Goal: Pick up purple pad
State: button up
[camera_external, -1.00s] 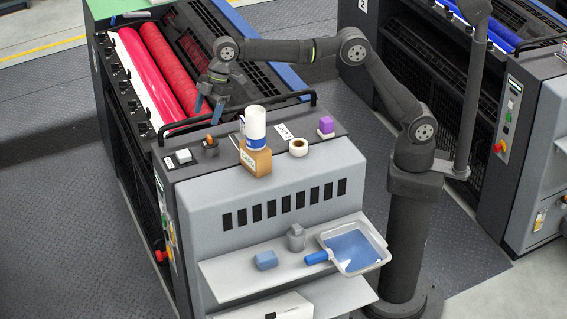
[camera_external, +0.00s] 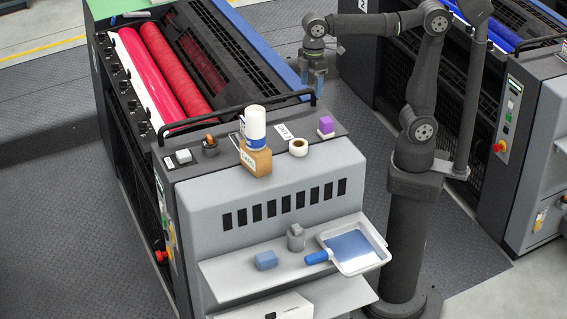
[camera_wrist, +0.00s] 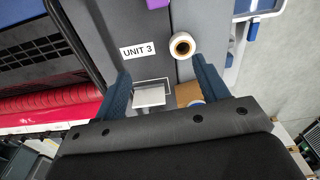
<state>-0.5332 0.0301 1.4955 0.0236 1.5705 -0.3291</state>
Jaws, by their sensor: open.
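The purple pad (camera_external: 326,124) is a small purple block on a light base, standing on the right end of the grey machine's top ledge. In the wrist view, part of the purple pad (camera_wrist: 157,4) shows at the top edge, cut off by the frame. My gripper (camera_external: 314,90) points down, higher in the picture than the pad and apart from it. In the wrist view my gripper (camera_wrist: 161,72) has its two blue fingers spread with nothing held between them.

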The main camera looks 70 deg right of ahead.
send_over(326, 119)
jog(key=f, duration=0.1)
jog(key=shift+m+h, duration=0.3)
notch_tip(326, 119, down, 12)
jog(key=shift+a+f, duration=0.1)
jog(key=shift+a, duration=0.05)
jog(key=shift+s+f, duration=0.15)
jog(key=shift+f, duration=2.5)
jog(key=c, duration=1.1)
